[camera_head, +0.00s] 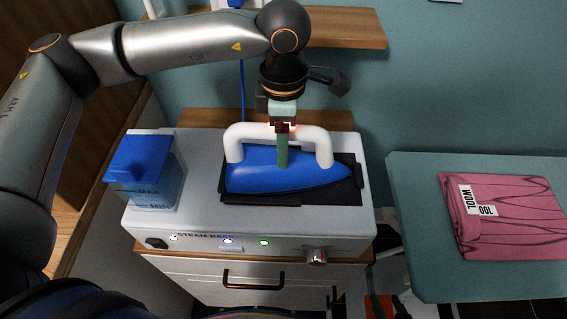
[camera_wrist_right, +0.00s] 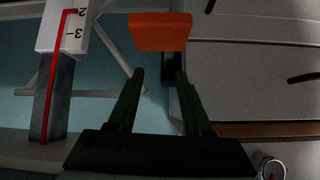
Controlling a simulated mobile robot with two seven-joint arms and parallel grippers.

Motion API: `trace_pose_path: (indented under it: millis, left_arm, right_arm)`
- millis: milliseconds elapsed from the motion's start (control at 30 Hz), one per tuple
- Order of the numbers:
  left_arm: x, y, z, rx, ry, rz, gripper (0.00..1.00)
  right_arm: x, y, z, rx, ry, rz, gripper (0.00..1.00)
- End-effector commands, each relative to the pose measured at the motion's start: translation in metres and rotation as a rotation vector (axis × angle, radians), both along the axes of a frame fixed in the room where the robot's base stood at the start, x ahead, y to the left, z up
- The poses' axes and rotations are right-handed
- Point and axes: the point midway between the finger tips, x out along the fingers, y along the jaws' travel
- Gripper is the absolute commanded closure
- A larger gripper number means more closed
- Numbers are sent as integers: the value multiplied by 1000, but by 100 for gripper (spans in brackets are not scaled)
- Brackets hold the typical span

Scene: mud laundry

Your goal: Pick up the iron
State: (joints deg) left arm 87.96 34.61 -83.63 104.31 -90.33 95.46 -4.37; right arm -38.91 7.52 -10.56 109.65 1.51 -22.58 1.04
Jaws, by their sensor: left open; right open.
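The iron (camera_head: 290,172) has a blue body and a white arched handle (camera_head: 257,131). It lies on a dark rest on top of the white steam base. My left gripper (camera_head: 282,148) comes down from above at the middle of the handle. One green finger hangs in front of the handle, and the other finger is hidden. The jaws are open, and contact with the handle cannot be told. My right gripper (camera_wrist_right: 158,98) is open in the right wrist view, with nothing between its fingers. The iron is not in that view.
The steam base (camera_head: 200,222) has a blue-lidded water tank (camera_head: 142,165) at its left and a knob in front. It stands on a drawer cabinet (camera_head: 240,268). A teal board (camera_head: 415,215) with a folded pink cloth (camera_head: 510,220) is at right. A wooden shelf (camera_head: 340,28) is above. In the right wrist view, an orange block (camera_wrist_right: 160,31) lies beyond the fingers.

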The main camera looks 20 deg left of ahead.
Motion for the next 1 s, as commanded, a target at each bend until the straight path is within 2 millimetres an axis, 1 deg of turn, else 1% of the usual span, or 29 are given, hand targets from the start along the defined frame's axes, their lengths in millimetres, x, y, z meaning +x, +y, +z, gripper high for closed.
trace_pose_path:
  millis: [400,667,700,1000]
  left_arm:
    - [0,0,-4,0,0,0,31]
    - [0,0,-3,0,0,0,31]
    - [0,0,-3,0,0,0,32]
    - [0,0,-3,0,0,0,66]
  right_arm:
    - [0,0,-7,0,-1,0,50]
    - [1,0,-6,0,-1,0,50]
    - [1,0,-6,0,-1,0,50]
    - [1,0,-6,0,-1,0,50]
